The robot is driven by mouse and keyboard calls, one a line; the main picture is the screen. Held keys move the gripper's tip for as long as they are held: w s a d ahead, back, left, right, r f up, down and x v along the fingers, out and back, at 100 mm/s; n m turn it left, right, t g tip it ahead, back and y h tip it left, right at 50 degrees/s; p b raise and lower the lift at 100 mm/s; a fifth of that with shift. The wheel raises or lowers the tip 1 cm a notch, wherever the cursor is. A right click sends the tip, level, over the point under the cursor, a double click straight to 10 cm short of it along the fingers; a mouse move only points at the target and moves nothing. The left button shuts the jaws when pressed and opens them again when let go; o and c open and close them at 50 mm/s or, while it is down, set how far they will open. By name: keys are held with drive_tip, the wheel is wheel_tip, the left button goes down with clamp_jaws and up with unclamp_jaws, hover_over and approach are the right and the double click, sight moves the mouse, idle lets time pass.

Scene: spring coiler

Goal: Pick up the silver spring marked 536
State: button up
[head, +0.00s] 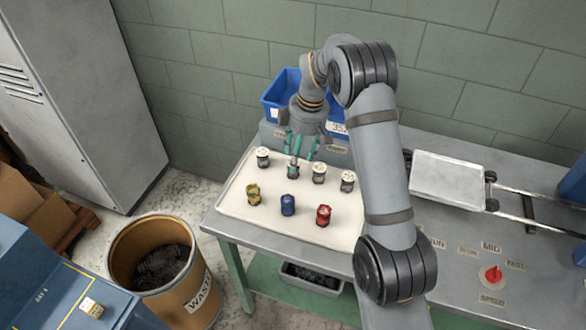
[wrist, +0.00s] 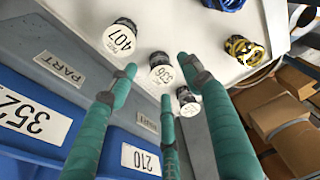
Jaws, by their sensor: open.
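The silver spring marked 536 (wrist: 161,70) stands upright on the pale mat, its white marked top facing up, and it shows among my fingertips in the wrist view. In the head view it is the spring (head: 293,173) under my gripper (head: 296,153). My gripper (wrist: 160,76) is open, its teal fingers spread around the spring and pointing down at it. I cannot tell whether any finger touches it. A silver spring marked 407 (wrist: 120,38) stands beside it, and another silver spring (wrist: 187,103), its mark hard to read, stands on the other side.
Yellow (head: 253,194), blue (head: 288,205) and red (head: 323,215) springs stand in the mat's front row. Another silver spring (head: 348,181) stands at the right of the back row. Blue bins (head: 272,98) lie behind. A waste drum (head: 208,300) stands left of the table.

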drive_tip(key=f, duration=0.1)
drive_tip(key=a+f+p, duration=0.1)
drive_tip(key=f, duration=0.3)
drive_tip(key=shift+w+a+f+p, duration=0.15)
drive_tip(key=shift+w+f+p, duration=0.15)
drive_tip(key=shift+w, duration=0.1)
drive_tip(key=shift+r, duration=0.1)
drive_tip(key=shift+c, duration=1.4)
drive_tip(key=c, duration=1)
drive_tip(key=shift+o, duration=0.2)
drive_tip(key=shift+r, duration=0.1)
